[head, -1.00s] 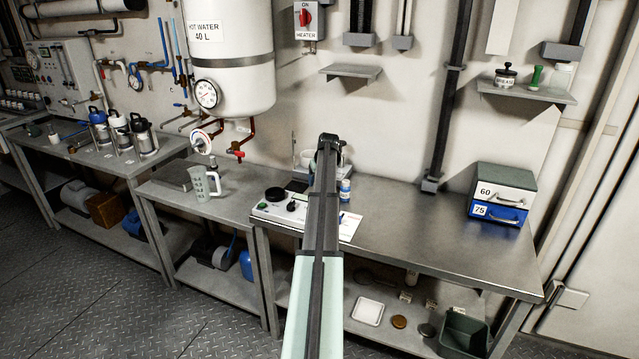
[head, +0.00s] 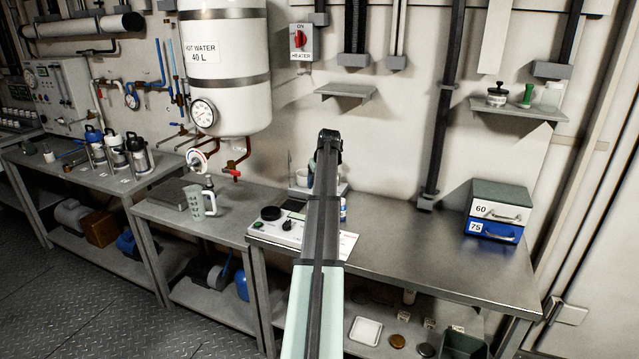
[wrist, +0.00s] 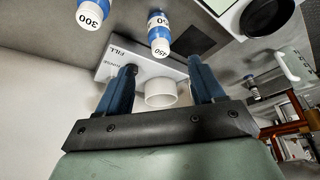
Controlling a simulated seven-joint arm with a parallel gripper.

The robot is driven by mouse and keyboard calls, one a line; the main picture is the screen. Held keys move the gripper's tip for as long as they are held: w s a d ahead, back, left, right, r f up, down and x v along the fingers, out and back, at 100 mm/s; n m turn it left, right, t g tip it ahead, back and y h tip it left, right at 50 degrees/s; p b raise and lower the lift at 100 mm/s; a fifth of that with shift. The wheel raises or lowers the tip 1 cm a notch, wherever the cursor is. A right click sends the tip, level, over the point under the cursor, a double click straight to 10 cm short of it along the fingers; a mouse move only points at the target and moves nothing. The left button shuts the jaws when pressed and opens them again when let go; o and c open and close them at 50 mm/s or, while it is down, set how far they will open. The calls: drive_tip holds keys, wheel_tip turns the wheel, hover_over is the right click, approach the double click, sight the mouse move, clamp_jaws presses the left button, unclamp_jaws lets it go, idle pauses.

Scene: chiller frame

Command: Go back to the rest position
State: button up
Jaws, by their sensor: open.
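My arm runs up the middle of the head view, and its end hides most of my gripper there. In the wrist view my gripper (wrist: 162,72) is open, with two blue fingers apart and nothing held between them. A small white cup (wrist: 160,92) shows between the fingers, beyond them, by a white panel marked FILL (wrist: 125,56). I cannot tell how far it is from the fingertips. Two blue-and-white bottles, marked 300 (wrist: 93,14) and 450 (wrist: 159,35), stand near the top of the wrist view.
The steel bench (head: 420,262) is clear to the right, up to the stacked 60 and 75 drawers (head: 497,212). A white device with a black disc (head: 283,227) and a clear jug (head: 200,201) stand left of my arm. The hot water tank (head: 222,75) and a small wall shelf (head: 346,91) overhang the bench.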

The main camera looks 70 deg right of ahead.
idle(0.3)
